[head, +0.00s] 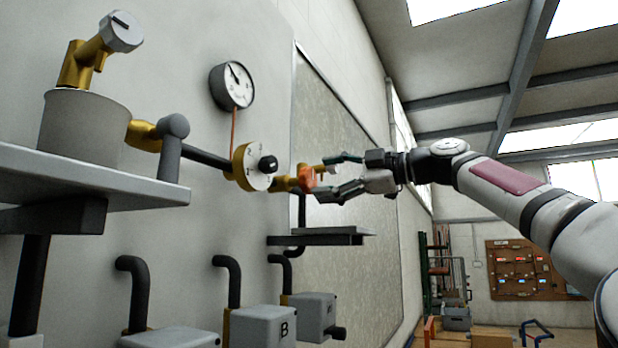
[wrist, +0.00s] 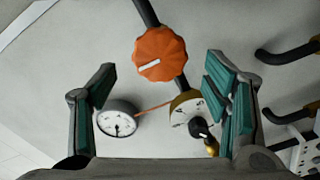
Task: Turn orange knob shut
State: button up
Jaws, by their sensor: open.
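The orange knob (wrist: 160,54) is ribbed, with a white bar mark on its face. In the wrist view it lies ahead of my gripper (wrist: 170,95), between the fingers' lines but beyond their tips. In the head view the orange knob (head: 307,178) sits at the end of the brass fitting, partly covered by the fingers. My gripper (head: 334,177) is open, its fingers above and below near the knob. I cannot tell from the head view whether they touch it.
A white dial with a black knob (head: 267,164) is left of the orange knob, close to my right finger in the wrist view. A round gauge (head: 232,86) hangs above. A grey shelf (head: 320,236) juts out below. Lettered boxes (head: 265,327) stand lower.

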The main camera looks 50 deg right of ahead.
aim_at(312, 179)
jog(key=shift+w+a+p, duration=0.15)
jog(key=shift+w+a, duration=0.05)
jog(key=shift+w, duration=0.65)
jog(key=shift+w+a+p, duration=0.1)
jog(key=shift+w+a, duration=0.05)
jog(key=shift+w, duration=0.75)
jog(key=shift+w+a+p, duration=0.15)
jog(key=shift+w+a, duration=0.05)
jog(key=shift+w, duration=0.65)
jog(key=c, duration=1.2)
